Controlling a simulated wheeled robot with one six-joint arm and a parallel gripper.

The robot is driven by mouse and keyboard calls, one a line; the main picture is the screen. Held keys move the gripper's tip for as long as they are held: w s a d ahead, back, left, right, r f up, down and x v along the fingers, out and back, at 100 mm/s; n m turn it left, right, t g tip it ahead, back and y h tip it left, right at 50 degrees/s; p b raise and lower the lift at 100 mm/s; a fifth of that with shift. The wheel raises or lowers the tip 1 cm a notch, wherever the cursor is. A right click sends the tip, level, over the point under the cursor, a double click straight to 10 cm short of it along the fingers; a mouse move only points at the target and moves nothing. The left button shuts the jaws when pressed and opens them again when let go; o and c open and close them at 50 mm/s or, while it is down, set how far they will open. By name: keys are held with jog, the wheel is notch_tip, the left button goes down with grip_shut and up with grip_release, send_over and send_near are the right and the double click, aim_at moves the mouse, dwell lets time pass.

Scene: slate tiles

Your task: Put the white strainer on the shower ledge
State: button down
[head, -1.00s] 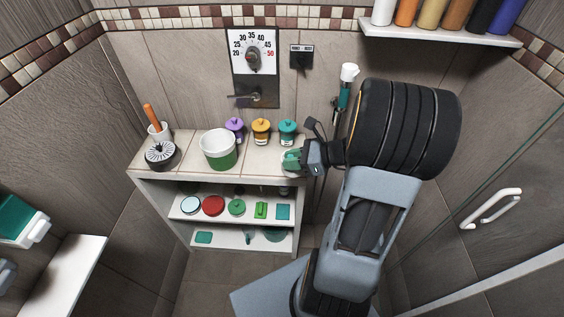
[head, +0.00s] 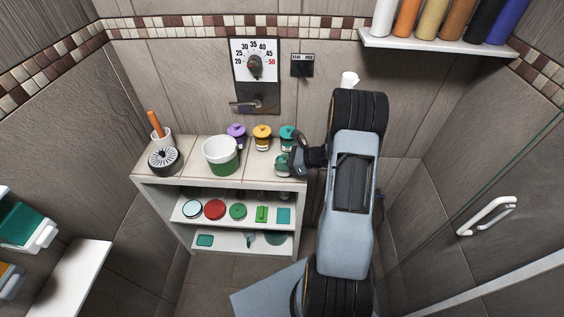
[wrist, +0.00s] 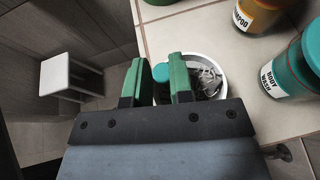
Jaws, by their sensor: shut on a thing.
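In the wrist view, the white strainer (wrist: 217,65) shows as a round white rim with grey tangled strands inside. A teal knob (wrist: 161,73) stands at its left side. My gripper (wrist: 158,75) has its green fingers closed around the knob. In the head view, my gripper (head: 288,160) is at the right end of the tiled shower ledge (head: 255,174), in front of the teal jar. The strainer is mostly hidden there by the fingers. I cannot tell whether it touches the tiles.
Purple, amber and teal jars (head: 262,138) stand behind my gripper. A white and green tub (head: 220,155), a black round brush (head: 165,160) and a cup with an orange handle (head: 160,138) stand to the left. Lower shelves hold several small items.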

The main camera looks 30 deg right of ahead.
jog(key=shift+f, duration=0.65)
jog(key=shift+f, duration=0.2)
jog(key=c, duration=1)
grip_release()
